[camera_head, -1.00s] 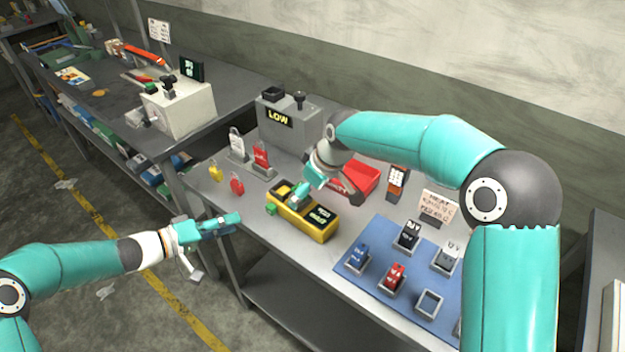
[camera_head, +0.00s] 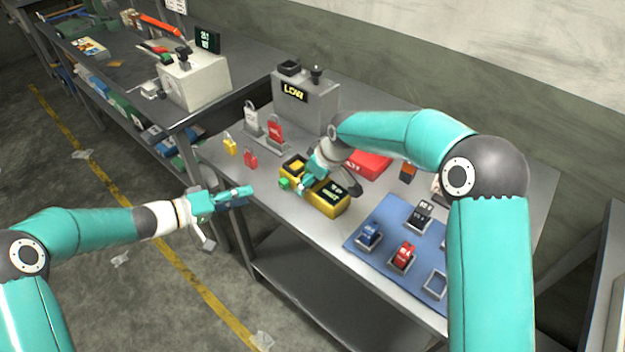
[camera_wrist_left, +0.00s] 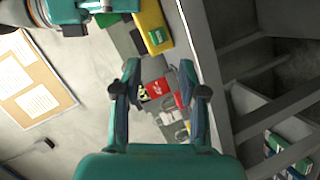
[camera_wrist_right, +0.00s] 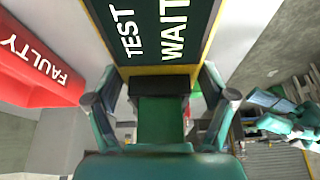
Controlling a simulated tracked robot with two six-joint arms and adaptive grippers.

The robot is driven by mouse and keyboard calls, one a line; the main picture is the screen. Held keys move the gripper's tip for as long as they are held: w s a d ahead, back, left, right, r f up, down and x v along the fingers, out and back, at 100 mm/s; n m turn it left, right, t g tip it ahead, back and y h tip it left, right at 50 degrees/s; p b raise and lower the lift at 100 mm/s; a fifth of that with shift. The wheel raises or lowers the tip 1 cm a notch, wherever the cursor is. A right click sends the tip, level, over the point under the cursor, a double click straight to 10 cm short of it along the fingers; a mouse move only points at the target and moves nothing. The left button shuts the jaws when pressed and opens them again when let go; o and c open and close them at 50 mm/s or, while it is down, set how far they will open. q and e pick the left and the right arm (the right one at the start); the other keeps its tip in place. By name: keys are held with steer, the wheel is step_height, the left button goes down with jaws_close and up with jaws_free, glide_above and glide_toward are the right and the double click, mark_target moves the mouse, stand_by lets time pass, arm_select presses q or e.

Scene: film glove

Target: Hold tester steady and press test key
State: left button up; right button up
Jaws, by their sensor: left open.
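The tester (camera_head: 332,203) is a yellow box with a dark panel, lying on the grey workbench. In the right wrist view its dark screen (camera_wrist_right: 160,30) reads TEST and WAIT. My right gripper (camera_wrist_right: 160,72) is at the tester, its fingers apart on either side of the near yellow edge. I cannot tell whether they clamp it. A small green piece (camera_head: 285,183) shows at the tester's left side; I cannot tell if it is a key. My left gripper (camera_head: 248,192) is open and empty, left of the tester by the bench's front edge. In its wrist view the tester (camera_wrist_left: 154,28) is at the top.
Padlocks, yellow (camera_head: 230,144) and red (camera_head: 250,158), lie behind the left gripper. A grey box (camera_head: 305,103) reading LOW stands behind the tester. A red FAULTY tray (camera_head: 368,163) is behind my right arm. A blue mat (camera_head: 377,240) with several labelled blocks lies to the right.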

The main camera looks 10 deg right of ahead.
steer(key=c, duration=1.1)
arm_select(q)
jaws_close()
arm_select(e)
steer(key=shift+c, duration=0.2)
